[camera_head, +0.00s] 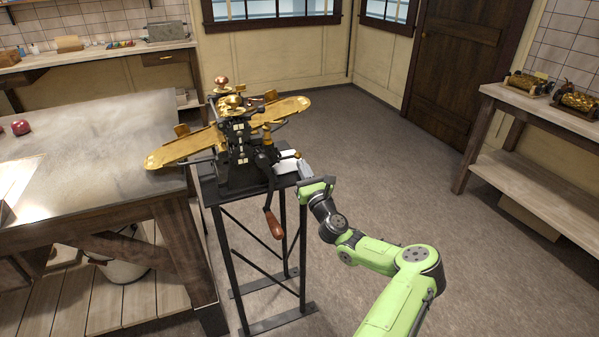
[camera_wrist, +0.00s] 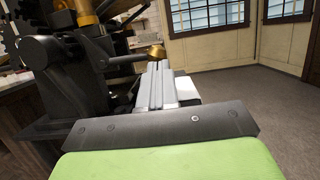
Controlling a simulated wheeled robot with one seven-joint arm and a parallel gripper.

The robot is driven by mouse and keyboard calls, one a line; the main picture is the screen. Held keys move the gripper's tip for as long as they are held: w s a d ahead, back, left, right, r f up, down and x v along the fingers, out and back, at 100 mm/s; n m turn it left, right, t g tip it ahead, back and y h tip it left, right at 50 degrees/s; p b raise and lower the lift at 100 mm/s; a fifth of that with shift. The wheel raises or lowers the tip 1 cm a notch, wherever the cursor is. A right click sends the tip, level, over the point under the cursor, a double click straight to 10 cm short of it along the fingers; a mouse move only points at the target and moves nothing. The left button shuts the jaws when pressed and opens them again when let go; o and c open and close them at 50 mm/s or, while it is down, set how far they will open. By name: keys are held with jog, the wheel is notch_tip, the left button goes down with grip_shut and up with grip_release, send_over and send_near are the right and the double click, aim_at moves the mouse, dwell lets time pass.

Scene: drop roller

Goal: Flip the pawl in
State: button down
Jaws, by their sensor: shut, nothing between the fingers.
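The drop roller (camera_head: 238,155) is a black machine with brass parts, standing on a black metal stand. A small dark lever with a brass knob (camera_wrist: 157,52) reaches out from its side; it looks like the pawl, though I cannot be sure. The knob also shows in the head view (camera_head: 297,154). My gripper (camera_wrist: 158,68) has its two pale fingers together and empty. The knob appears just beyond the fingertips; whether they touch cannot be told. In the head view my gripper (camera_head: 304,168) is at the machine's right side. The pawl's inner end is hidden.
A crank with a wooden handle (camera_head: 274,223) hangs at the machine's front, left of my gripper. Long brass trays (camera_head: 180,149) stick out on both sides. A metal-topped table (camera_head: 90,150) stands close at the left. Open floor (camera_head: 400,180) lies to the right.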

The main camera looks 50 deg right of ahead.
jog(key=shift+d+r+n+t+y+p, duration=0.15)
jog(key=shift+r+n+y+p, duration=0.3)
jog(key=shift+n, duration=0.55)
jog(key=shift+a+r+n+t+y+p, duration=0.15)
jog(key=shift+r+n+y+p, duration=0.3)
jog(key=shift+n, duration=0.55)
jog(key=shift+d+r+n+t+y+p, duration=0.25)
jog(key=shift+r+n, duration=0.35)
jog(key=shift+n, duration=0.4)
jog(key=shift+a, duration=0.1)
